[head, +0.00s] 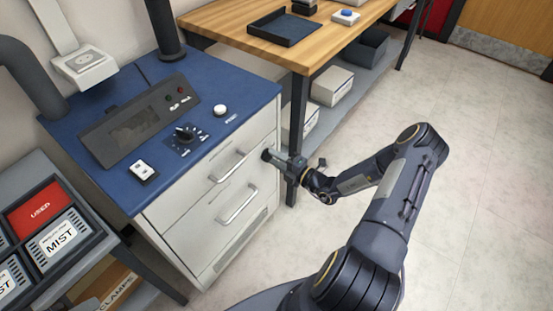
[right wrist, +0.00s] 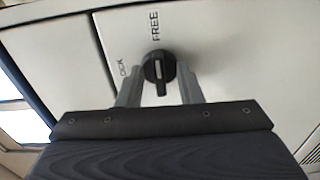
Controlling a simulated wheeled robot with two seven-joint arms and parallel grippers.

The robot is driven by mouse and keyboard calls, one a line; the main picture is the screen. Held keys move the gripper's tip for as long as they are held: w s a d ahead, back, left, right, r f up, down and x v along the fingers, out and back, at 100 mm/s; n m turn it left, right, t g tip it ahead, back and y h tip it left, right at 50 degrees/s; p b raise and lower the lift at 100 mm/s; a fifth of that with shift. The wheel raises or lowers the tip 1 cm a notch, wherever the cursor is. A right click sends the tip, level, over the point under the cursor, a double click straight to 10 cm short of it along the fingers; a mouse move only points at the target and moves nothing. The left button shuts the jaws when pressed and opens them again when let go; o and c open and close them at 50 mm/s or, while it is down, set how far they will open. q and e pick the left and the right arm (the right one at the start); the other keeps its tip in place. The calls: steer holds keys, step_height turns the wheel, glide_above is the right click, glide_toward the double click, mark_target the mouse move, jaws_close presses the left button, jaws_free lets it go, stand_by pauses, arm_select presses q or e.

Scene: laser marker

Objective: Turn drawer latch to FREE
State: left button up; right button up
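The drawer latch (right wrist: 158,68) is a small round black knob with a pale slot, on the cream drawer front. In the right wrist view, FREE is printed above it and a partly covered label ending in "CK" is at its left. The slot runs roughly up and down in that picture. My right gripper (right wrist: 160,88) is open, with one finger on each side of the knob and small gaps visible. In the head view my right gripper (head: 270,156) is at the cabinet's upper right front and hides the latch. My left gripper is not in view.
The cabinet has a blue top (head: 225,95) with a control panel (head: 140,120) and dial (head: 186,133). Two drawer handles, upper (head: 229,166) and lower (head: 238,205), stick out left of my gripper. A wooden table (head: 255,38) stands close behind. Floor at the right is clear.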

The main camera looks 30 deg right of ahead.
steer(key=v, duration=0.7)
steer(key=shift+s+d+p, duration=0.15)
steer(key=shift+s+p, duration=0.15)
steer(key=shift+s, duration=0.05)
steer(key=s+a+r+n+g+y, duration=0.3)
steer(key=a+r+n+g, duration=0.5)
steer(key=n, duration=0.5)
steer(key=s+a+r+n+g+y, duration=0.35)
steer(key=a+r+n, duration=0.35)
steer(key=r+n, duration=0.5)
steer(key=s+r+n+h, duration=0.3)
steer(key=s+n+h, duration=0.3)
steer(key=n, duration=0.5)
steer(key=s+r+n+h, duration=0.3)
steer(key=s+n, duration=0.6)
steer(key=n, duration=0.2)
step_height(320, 180, up, 15)
steer(key=n+p, duration=0.1)
steer(key=p, duration=1.4)
